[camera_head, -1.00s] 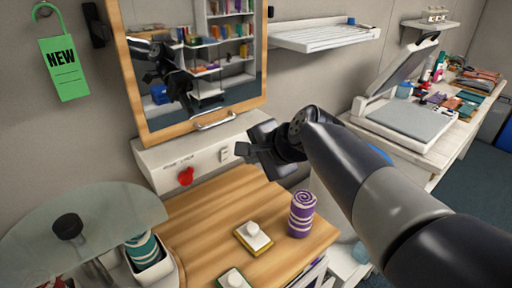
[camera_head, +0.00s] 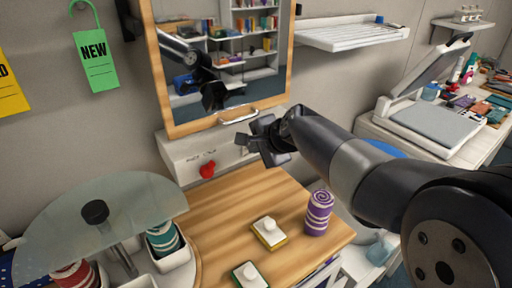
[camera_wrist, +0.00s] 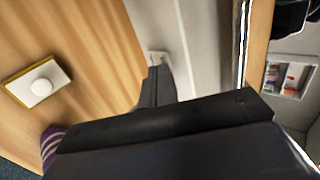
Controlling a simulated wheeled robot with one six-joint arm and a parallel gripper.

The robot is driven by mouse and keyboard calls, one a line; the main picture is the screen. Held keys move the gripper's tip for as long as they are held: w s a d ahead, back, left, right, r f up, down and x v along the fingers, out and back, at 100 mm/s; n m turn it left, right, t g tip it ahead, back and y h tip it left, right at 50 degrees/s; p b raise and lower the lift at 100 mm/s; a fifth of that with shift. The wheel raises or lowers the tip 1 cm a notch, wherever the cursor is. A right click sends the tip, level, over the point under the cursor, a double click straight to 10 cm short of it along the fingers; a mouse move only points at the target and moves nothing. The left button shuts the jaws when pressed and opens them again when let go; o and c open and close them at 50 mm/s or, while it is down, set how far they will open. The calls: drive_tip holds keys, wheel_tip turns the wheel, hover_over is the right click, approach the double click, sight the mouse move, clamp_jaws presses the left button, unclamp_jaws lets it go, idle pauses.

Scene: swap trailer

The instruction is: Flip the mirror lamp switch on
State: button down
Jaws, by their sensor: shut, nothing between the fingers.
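The mirror (camera_head: 172,107) has a wooden frame and hangs above a white ledge panel (camera_head: 180,152). The panel front carries small dark lettering, a red knob (camera_head: 207,170) and, to the right, a small pale switch plate (camera_head: 245,150) partly hidden by my gripper. My gripper (camera_head: 241,143) is shut and empty, just in front of the panel's right part. In the wrist view a small white switch plate (camera_wrist: 157,58) shows right by my dark fingers (camera_wrist: 158,75). I cannot tell whether they touch it or which way the switch is set.
A wooden counter (camera_head: 225,205) lies below the panel, with a purple striped roll (camera_head: 319,212) and white-knobbed blocks (camera_head: 268,232). A round glass top (camera_head: 60,225) stands at the left. A metal handle (camera_head: 240,115) sits at the mirror's lower edge.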

drive_tip(key=shift+r, duration=0.1)
drive_tip(key=p, duration=0.2)
drive_tip(key=w+g+p, duration=0.1)
drive_tip(key=p, duration=0.2)
drive_tip(key=shift+a+r+h, duration=0.2)
drive_tip(key=shift+a+h, duration=0.1)
drive_tip(key=shift+a, duration=0.05)
drive_tip(key=shift+r+p, duration=0.1)
drive_tip(key=shift+p, duration=0.3)
drive_tip(key=shift+r+p, duration=0.55)
drive_tip(key=shift+r, duration=0.15)
drive_tip(key=shift+s+d, duration=0.1)
